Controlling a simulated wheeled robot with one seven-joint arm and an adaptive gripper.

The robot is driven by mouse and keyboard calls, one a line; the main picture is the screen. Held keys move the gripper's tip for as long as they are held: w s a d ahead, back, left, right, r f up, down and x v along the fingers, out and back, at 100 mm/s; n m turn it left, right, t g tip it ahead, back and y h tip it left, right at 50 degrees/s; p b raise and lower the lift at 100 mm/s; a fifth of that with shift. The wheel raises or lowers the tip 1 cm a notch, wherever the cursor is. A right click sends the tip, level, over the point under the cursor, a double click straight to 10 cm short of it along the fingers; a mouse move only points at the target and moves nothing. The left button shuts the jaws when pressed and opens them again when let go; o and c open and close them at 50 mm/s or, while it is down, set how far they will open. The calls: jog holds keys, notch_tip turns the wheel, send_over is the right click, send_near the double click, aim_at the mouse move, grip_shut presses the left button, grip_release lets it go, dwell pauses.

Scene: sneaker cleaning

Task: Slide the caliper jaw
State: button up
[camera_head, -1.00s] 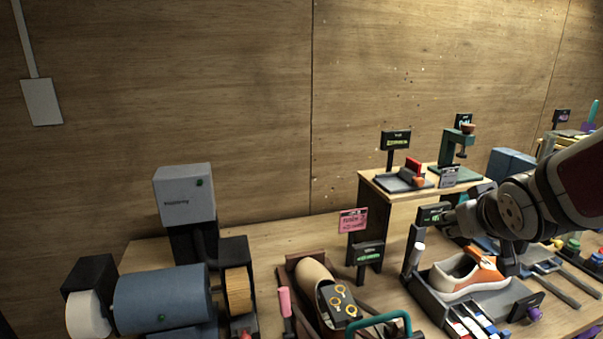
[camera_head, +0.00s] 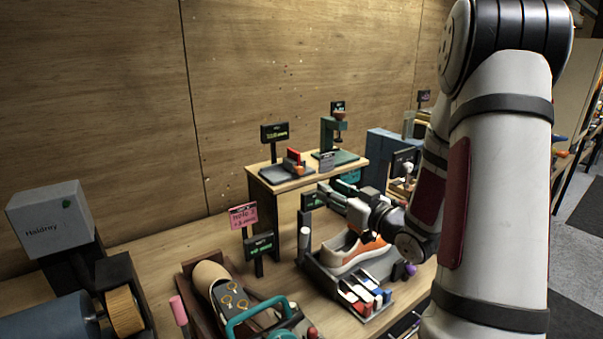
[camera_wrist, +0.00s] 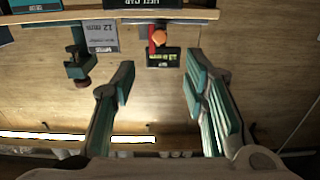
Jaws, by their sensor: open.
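The caliper appears to be the dark flat device (camera_head: 272,176) on the raised wooden shelf, with an upright red jaw (camera_head: 293,154) and an orange knob (camera_head: 299,170). In the wrist view, the orange knob (camera_wrist: 159,37) and a strip of the red part show near the top centre, beyond my fingertips. My gripper (camera_wrist: 158,76) is open and empty, one finger at each side. I see no contact with the knob.
A small grey sign (camera_head: 327,161) and a green press (camera_head: 334,140) stand right of the caliper; the sign reads 12 mm in the wrist view (camera_wrist: 101,38). A display (camera_head: 274,132) stands behind. Below are a sneaker (camera_head: 347,255) in a grey holder and a tan shoe (camera_head: 208,276).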

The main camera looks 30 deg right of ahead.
aim_at(302, 171)
jog(key=w, duration=1.2)
jog(key=shift+w+a, duration=0.25)
jog(key=shift+w, duration=0.15)
